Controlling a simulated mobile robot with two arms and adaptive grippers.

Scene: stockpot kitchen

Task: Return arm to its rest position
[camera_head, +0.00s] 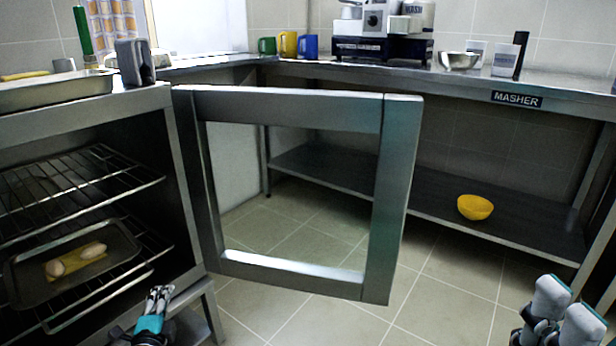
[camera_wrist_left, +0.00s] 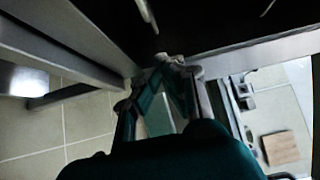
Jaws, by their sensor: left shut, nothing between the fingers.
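My left gripper (camera_head: 157,298) is at the bottom left of the head view, in front of the open oven's lower front edge. Its grey fingertips are together and hold nothing. In the left wrist view the closed fingers (camera_wrist_left: 170,62) meet near the metal front edge, with a dark opening beyond; whether they touch the edge I cannot tell.
The oven door (camera_head: 400,190) stands open, jutting across the middle. A tray (camera_head: 118,235) with food sits on the lower rack. A yellow bowl (camera_head: 475,207) rests on the lower shelf (camera_head: 430,190) at right. Open tiled floor (camera_head: 440,285) lies between the door and my right arm.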

